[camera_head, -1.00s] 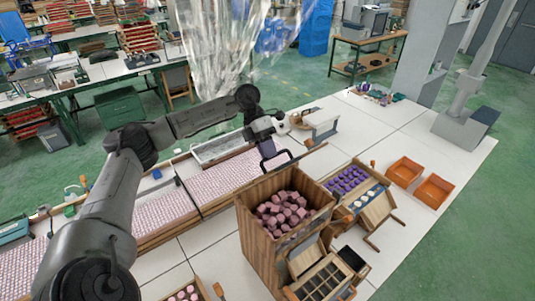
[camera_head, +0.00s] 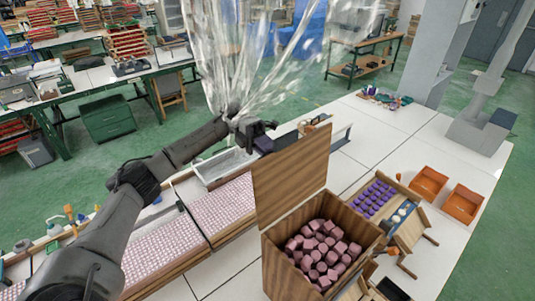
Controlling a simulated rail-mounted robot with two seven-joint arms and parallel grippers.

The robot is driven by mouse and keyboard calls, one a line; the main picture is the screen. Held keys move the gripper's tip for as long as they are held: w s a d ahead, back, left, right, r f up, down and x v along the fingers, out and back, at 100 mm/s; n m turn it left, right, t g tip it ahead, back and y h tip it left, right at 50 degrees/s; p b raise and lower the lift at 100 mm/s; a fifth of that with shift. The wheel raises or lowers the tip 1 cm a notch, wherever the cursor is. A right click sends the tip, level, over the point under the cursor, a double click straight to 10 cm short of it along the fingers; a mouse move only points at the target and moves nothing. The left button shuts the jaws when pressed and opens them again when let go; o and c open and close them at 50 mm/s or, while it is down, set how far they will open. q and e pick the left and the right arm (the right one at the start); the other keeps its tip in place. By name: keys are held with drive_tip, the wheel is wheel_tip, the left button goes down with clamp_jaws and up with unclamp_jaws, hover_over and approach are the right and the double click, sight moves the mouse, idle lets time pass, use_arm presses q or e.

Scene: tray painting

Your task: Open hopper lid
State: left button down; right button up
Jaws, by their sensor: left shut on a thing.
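The hopper (camera_head: 279,258) is a wooden box on the white table, filled with dull pink blocks (camera_head: 318,247). Its wooden lid (camera_head: 290,178) stands raised along the box's far left side, with a broad face toward me. My left gripper (camera_head: 263,141) is behind the lid's upper left part and is shut on the lid. The lid hides part of the fingers, so the exact contact does not show. My right gripper is not in view.
Long trays of small pale pieces (camera_head: 222,208) lie left of the hopper. A wooden rack with purple pieces (camera_head: 375,197) stands to its right. Two orange bins (camera_head: 463,204) are farther right.

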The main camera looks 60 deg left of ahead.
use_arm(q)
drive_tip(key=shift+a+f+h+b, duration=0.25)
drive_tip(key=shift+a+h+b, duration=0.15)
drive_tip(key=shift+a, duration=0.25)
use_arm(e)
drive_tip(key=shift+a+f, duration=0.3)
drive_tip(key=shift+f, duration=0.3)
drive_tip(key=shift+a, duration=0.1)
use_arm(q)
drive_tip(key=c, duration=1.2)
unclamp_jaws()
drive_tip(key=shift+o, duration=0.2)
